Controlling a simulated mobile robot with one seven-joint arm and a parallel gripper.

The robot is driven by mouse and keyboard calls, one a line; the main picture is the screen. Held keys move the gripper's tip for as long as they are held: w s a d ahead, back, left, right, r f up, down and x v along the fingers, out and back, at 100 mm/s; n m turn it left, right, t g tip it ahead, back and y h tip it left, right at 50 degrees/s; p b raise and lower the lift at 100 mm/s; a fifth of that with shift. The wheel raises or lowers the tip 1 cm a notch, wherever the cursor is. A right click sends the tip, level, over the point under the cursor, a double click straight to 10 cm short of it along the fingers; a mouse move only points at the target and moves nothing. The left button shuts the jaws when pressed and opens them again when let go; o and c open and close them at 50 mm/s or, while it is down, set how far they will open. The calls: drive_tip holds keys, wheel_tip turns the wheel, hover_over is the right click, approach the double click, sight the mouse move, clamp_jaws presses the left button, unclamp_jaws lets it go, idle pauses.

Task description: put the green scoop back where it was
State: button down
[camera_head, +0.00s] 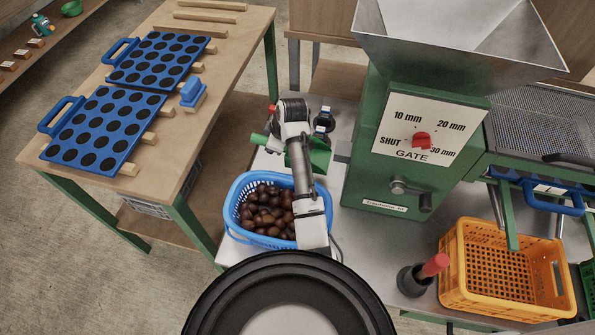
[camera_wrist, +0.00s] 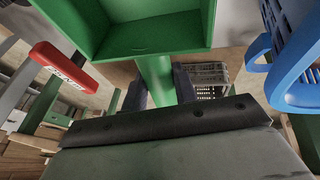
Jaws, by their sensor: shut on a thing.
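The green scoop (camera_head: 319,157) is behind the blue basket (camera_head: 233,212) in the head view, its handle (camera_head: 259,139) sticking out left of my arm. In the wrist view the scoop's box-shaped bowl (camera_wrist: 140,28) fills the top and its visible inside looks empty. My gripper (camera_wrist: 158,88) is shut on the round scoop handle, one dark finger on each side. My arm hides the grip in the head view. I cannot tell whether the scoop touches the surface below.
Chestnuts (camera_head: 265,208) fill the basket. The green machine (camera_head: 385,145) with its hopper stands close on the right. An orange crate (camera_head: 455,290) and a red-handled tool (camera_head: 415,280) are at front right. A wooden table (camera_head: 190,115) with blue hole trays (camera_head: 105,128) is at left.

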wheel_tip(320, 180, down, 9)
drive_tip(key=shift+f+p, duration=0.1)
drive_tip(key=shift+p, duration=0.6)
drive_tip(key=shift+f, duration=0.2)
drive_tip(key=c, duration=1.1)
unclamp_jaws()
drive_tip(key=b+v, duration=0.2)
drive_tip(key=v, duration=1)
drive_tip(key=shift+r, duration=0.2)
